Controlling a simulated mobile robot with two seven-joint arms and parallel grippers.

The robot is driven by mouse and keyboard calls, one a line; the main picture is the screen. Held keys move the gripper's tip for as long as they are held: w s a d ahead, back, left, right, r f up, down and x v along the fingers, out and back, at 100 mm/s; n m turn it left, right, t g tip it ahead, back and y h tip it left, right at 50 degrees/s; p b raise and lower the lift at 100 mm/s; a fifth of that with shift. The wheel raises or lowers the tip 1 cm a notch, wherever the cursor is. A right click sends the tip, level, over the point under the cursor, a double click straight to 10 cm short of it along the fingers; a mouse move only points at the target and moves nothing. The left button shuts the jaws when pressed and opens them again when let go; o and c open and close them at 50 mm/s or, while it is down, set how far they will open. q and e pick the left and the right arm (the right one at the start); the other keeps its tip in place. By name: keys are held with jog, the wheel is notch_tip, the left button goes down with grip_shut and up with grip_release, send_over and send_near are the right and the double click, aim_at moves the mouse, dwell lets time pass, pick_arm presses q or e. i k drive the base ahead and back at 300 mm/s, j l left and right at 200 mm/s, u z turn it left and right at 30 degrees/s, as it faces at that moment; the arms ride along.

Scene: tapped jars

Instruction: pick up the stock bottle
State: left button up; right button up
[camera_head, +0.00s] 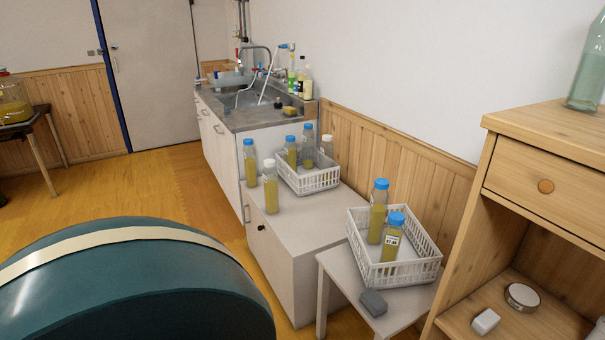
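Several bottles of yellow-green liquid are in view; I cannot tell which one is the stock bottle. A blue-capped bottle with a white printed label (391,245) and a blue-capped bottle behind it (377,218) stand in the near white basket (424,269). A blue-capped bottle (250,167) and a white-capped bottle (271,192) stand on the white cabinet top, beside the far white basket (318,181). That basket holds more bottles with blue and white caps, partly hidden by its wall. Neither of my grippers is in view.
The near basket stands on a small pale table (341,271) with a grey block (373,303) at its front. A wooden shelf unit (466,229) stands at the right, with a green glass bottle (589,75) on top. A sink counter (241,118) lies behind.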

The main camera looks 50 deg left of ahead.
aim_at(270, 173)
jog(key=u, duration=2)
